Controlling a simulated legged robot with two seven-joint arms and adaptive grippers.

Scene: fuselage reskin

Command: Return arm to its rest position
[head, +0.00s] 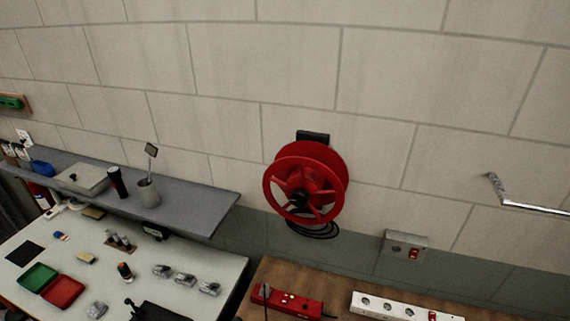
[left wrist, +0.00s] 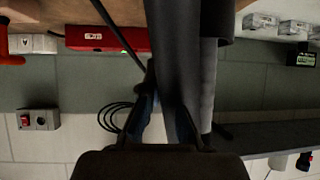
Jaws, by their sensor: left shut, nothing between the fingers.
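My left gripper (left wrist: 153,72) shows in the left wrist view, dark, with its fingers closed together and nothing between them. A dark grey cylindrical shape, which I cannot identify for sure, fills the middle of that view behind the fingers and hides part of them. The left wrist view looks upside down. In the head view I cannot make out either arm for certain. My right gripper is not in view.
A red hose reel (head: 305,182) hangs on the block wall. A grey shelf (head: 190,205) runs above a white table (head: 215,262) with small parts and red and green trays. A wooden bench (head: 345,284) holds a red power strip (head: 285,302) and a white one (head: 400,308). A wall socket (head: 406,246) sits above.

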